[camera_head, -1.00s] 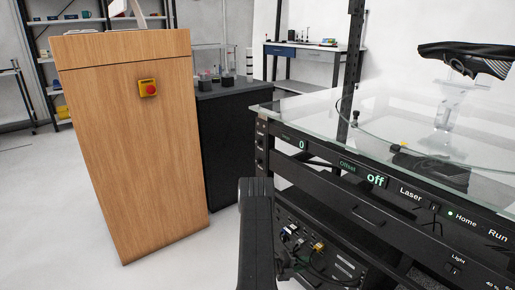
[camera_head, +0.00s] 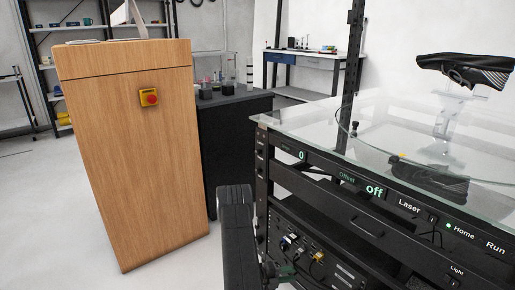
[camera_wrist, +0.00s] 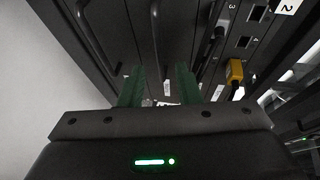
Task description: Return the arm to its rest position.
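My arm (camera_head: 237,240) shows as a dark link at the bottom centre of the head view, beside the left front corner of the turntable rack. My gripper (camera_wrist: 160,85) shows in the wrist view with two green fingers apart and nothing between them. It faces the dark rack front with its handles, ports and a yellow plug (camera_wrist: 235,72). In the head view, only a small green part low beside the arm shows of the gripper.
The turntable rack (camera_head: 365,222) with a glass top (camera_head: 300,118) fills the right side. A shoe (camera_head: 465,70) is on a stand above the glass. A wooden cabinet (camera_head: 130,190) with a red emergency button (camera_head: 150,97) stands left. Bare floor (camera_head: 50,220) lies farther left.

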